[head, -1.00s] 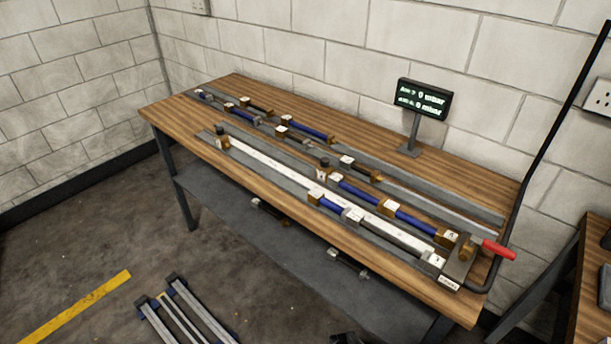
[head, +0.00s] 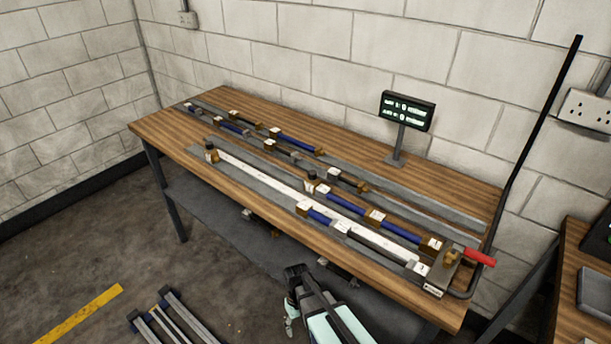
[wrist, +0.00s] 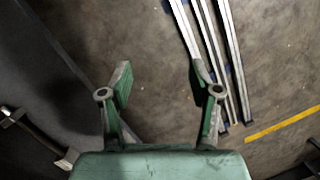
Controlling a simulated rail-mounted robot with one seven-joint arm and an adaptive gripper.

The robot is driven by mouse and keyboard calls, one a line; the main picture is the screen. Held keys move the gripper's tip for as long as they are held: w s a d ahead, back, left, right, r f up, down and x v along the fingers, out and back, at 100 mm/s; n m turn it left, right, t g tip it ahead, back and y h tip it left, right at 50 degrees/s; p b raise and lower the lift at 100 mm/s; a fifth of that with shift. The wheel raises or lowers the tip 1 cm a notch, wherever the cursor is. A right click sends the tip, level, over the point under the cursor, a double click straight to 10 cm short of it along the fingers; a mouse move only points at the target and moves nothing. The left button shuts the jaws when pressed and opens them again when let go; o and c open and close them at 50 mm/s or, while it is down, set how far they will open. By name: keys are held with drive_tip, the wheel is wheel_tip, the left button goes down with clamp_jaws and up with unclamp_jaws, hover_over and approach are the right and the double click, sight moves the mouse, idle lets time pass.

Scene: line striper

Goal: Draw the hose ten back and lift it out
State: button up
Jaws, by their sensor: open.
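Several hoses with blue or dark bodies and labelled block ends lie in grey rails on the wooden table (head: 352,262). Blue hoses include one at the back (head: 297,143), one in the middle (head: 347,204) and one at the front right (head: 402,233). The labels are too small to read, so I cannot tell which is hose ten. My gripper (wrist: 161,82) is open and empty in the wrist view, with bare floor beyond its fingers. In the head view my pale green arm end is low, in front of the table's front edge and apart from the hoses.
A red-handled lever (head: 478,257) and a black upright bar (head: 537,150) stand at the table's right end. A small display (head: 406,111) stands at the back. Grey rails (head: 170,322) lie on the floor. A lower shelf (head: 215,222) with parts sits under the table.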

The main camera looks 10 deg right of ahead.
drive_tip(key=w+a+r+n+t+y+p, duration=0.1)
drive_tip(key=w+a+r, duration=0.4)
drive_tip(key=w+r, duration=0.4)
drive_tip(key=w+a+r+n+t+p, duration=0.15)
drive_tip(key=w+a+r, duration=0.35)
drive_tip(key=w+r, duration=0.5)
drive_tip(key=w+a+r+n+t+y+p, duration=0.15)
drive_tip(key=w+a+r, duration=0.4)
drive_tip(key=r, duration=0.65)
drive_tip(key=shift+n+h, duration=0.3)
drive_tip(key=shift+h, duration=0.65)
drive_tip(key=d+r, duration=0.2)
drive_tip(key=d, duration=0.1)
drive_tip(key=d+r+p, duration=0.1)
drive_tip(key=d+r, duration=0.2)
drive_tip(key=d, duration=0.1)
drive_tip(key=d+r+p, duration=0.1)
drive_tip(key=d+r, duration=0.1)
drive_tip(key=d, duration=0.2)
drive_tip(key=shift+s+d+r, duration=0.1)
drive_tip(key=shift+s+r, duration=0.1)
wheel_tip(320, 180, up, 6)
drive_tip(key=g+h+p, duration=0.1)
drive_tip(key=p, duration=0.1)
hover_over(304, 205)
drive_tip(key=shift+f+b, duration=2.8)
drive_tip(key=shift+f, duration=2.1)
drive_tip(key=c, duration=1.1)
